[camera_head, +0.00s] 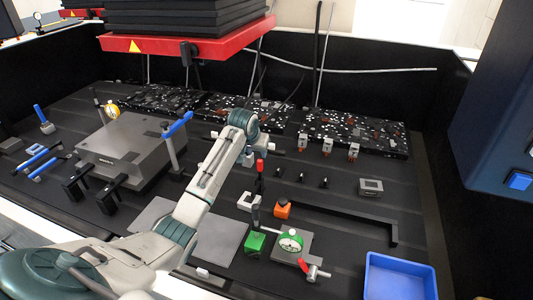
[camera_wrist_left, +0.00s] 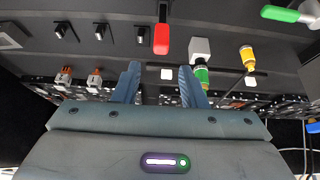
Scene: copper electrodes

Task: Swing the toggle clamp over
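My right gripper is not in view.
A blue bin (camera_head: 399,278) is at front right. A grey box (camera_head: 132,148) is at left, with a blue-handled post (camera_head: 177,126) at its right.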

